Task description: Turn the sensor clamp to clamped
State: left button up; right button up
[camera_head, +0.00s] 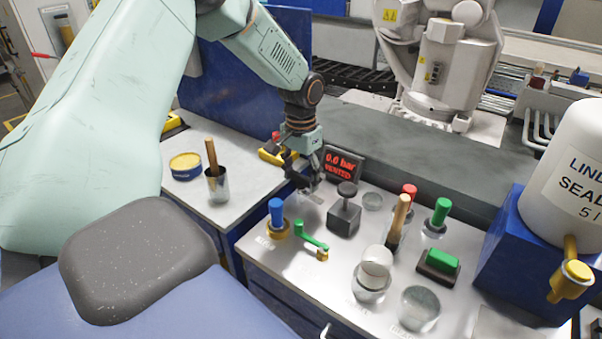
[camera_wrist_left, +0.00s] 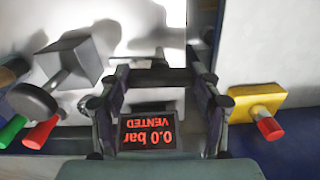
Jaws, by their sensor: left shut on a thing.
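My left gripper (camera_head: 308,190) reaches down to the bench top just in front of the pressure display (camera_head: 342,164), which reads 0.0 bar, VENTED. In the left wrist view the two fingers (camera_wrist_left: 160,92) stand either side of a dark bar (camera_wrist_left: 160,77) and are shut on it. This bar seems to be the sensor clamp's handle; the fingers hide most of it, and I cannot tell its setting. A small metal piece (camera_head: 312,197) shows under the fingertips. The display also shows upside down between the fingers (camera_wrist_left: 148,135). My right gripper is not in view.
A grey block with a black knob (camera_head: 344,215) stands close right of the gripper. A green lever (camera_head: 311,238) and blue-topped fitting (camera_head: 277,214) are in front. A yellow block with a red knob (camera_wrist_left: 255,103) lies on the other side. Jars and brushes crowd the bench's right.

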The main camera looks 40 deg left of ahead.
pick_arm(q)
jog(key=m+p, duration=0.3)
jog(key=shift+s, duration=0.1)
jog(key=m+p, duration=0.1)
jog(key=m, duration=0.2)
jog(key=shift+m, duration=0.4)
jog(key=m+p, duration=0.1)
jog(key=m, duration=0.2)
jog(key=shift+f+m, duration=0.1)
jog(key=shift+m, duration=2.5)
jog(key=shift+f, duration=0.1)
jog(key=o, duration=1.1)
jog(key=shift+o, duration=0.2)
